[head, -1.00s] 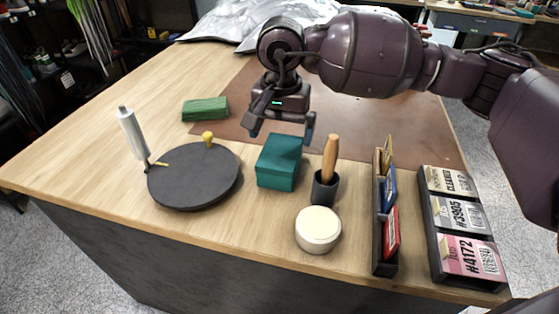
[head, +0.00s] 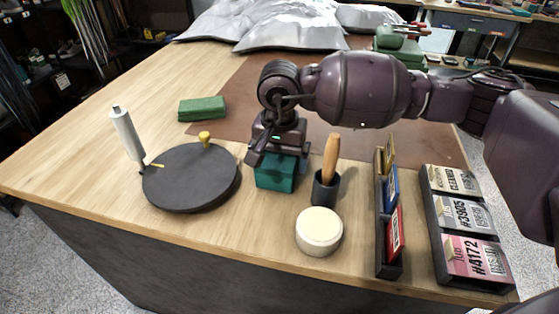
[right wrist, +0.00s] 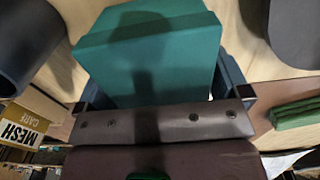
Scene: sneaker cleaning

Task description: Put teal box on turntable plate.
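The teal box (head: 274,182) stands on the wooden table, right of the turntable plate (head: 190,180). The plate is a dark, round, empty disc with a yellow knob at its back rim. My right gripper (head: 277,163) is lowered over the box from above, one finger on each side. It looks open; firm contact with the box does not show. In the right wrist view the teal box (right wrist: 150,60) fills the space between the fingers. My gripper hides the box's upper part in the head view. My left gripper is not in view.
A dark cup with a wooden-handled tool (head: 327,185) stands close right of the box. A round cream-lidded jar (head: 319,231) is in front. Card holders stand further right.

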